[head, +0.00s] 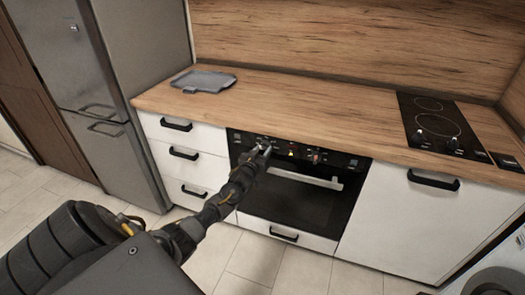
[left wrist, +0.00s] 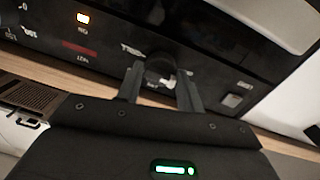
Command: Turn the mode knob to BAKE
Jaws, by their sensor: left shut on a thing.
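The black oven (head: 300,195) is set under the counter, with a dark control panel (head: 337,158) along its top. My left gripper (head: 264,149) reaches the left part of that panel. In the left wrist view, the fingers of my left gripper (left wrist: 163,88) stand on both sides of a round dark knob (left wrist: 160,70) and are shut on it. A pale mark shows on the knob. The small labels around it are too blurred to read, so the setting cannot be told. In the head view my gripper largely hides this knob. My right gripper is not in view.
Another knob (head: 316,158) sits further right on the panel. The oven handle (head: 305,179) runs just below. A grey tray (head: 203,81) lies on the wooden counter (head: 300,105); a hob (head: 438,125) is at the right.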

